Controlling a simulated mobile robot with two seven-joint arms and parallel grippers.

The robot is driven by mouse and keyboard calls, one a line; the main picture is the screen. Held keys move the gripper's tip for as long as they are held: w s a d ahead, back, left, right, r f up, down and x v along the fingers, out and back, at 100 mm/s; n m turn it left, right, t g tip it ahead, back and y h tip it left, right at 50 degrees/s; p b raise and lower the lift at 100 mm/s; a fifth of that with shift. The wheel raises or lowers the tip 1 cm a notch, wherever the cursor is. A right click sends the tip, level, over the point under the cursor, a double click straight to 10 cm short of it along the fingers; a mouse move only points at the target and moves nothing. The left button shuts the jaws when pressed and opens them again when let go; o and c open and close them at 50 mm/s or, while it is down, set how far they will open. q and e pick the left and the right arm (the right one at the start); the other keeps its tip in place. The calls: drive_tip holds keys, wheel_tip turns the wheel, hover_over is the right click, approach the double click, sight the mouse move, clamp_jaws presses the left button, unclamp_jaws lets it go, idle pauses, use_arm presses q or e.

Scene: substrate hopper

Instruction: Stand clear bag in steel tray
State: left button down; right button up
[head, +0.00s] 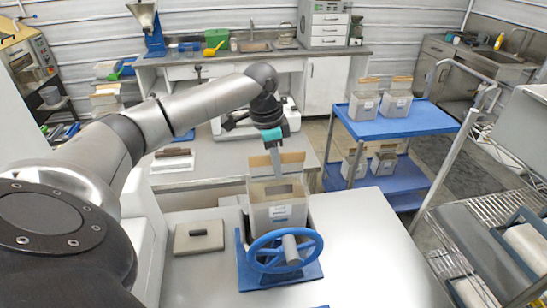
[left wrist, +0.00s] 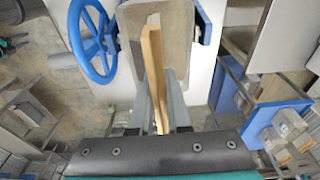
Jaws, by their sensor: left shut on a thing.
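A pale grey, box-shaped bag (head: 278,214) with a white label and a tan upright top flap stands in the blue stand with a handwheel (head: 284,250). I cannot tell whether it is clear. My left gripper (head: 275,164) reaches down to its top. In the left wrist view the fingers (left wrist: 160,110) are shut on the tan flap (left wrist: 153,60), with the grey bag (left wrist: 178,45) beyond. I cannot make out a steel tray for certain. My right gripper is not in view.
A flat grey plate with a dark handle (head: 199,238) lies left of the stand on the bright steel table (head: 375,250). The table is clear to the right. A blue cart (head: 400,122) at right carries similar bags on both shelves. A wire rack (head: 465,275) stands at far right.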

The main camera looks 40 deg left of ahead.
use_arm(q)
drive_tip(key=shift+w+f, duration=0.1)
drive_tip(key=shift+f, duration=2.2)
drive_tip(key=shift+f+b, duration=0.35)
drive_tip(key=shift+f, duration=1.65)
drive_tip(key=shift+p, duration=0.4)
drive_tip(key=shift+f, duration=0.6)
